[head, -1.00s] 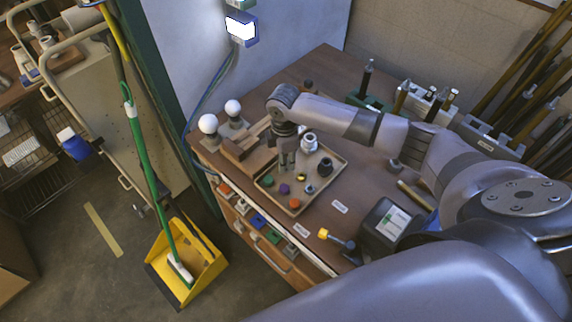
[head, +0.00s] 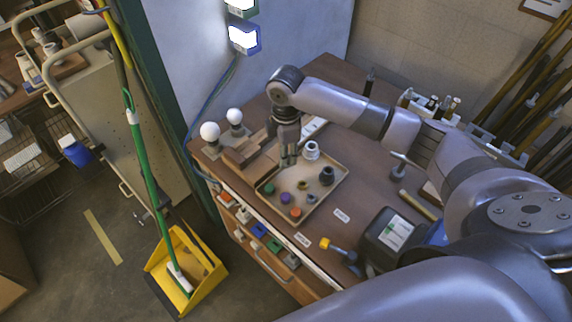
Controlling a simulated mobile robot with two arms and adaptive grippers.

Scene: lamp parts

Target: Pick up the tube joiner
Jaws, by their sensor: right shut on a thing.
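My right gripper (head: 288,160) comes in from the right and points down above the back left part of the beige parts tray (head: 330,197). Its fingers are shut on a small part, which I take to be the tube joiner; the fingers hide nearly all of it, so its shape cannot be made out. The tray holds a pale ring-shaped part (head: 311,150), a dark cylinder (head: 326,176), a green piece (head: 269,188), a purple piece (head: 285,198), an orange piece (head: 295,212) and small brass and grey fittings (head: 303,185). My left gripper is not in view.
Two white bulbs (head: 210,132) and wooden blocks (head: 240,158) stand left of the tray. A dark box with a label (head: 391,232) and a yellow-headed tool (head: 326,243) lie to the right. Racks of rods stand at the back right. The wooden top between has some clear room.

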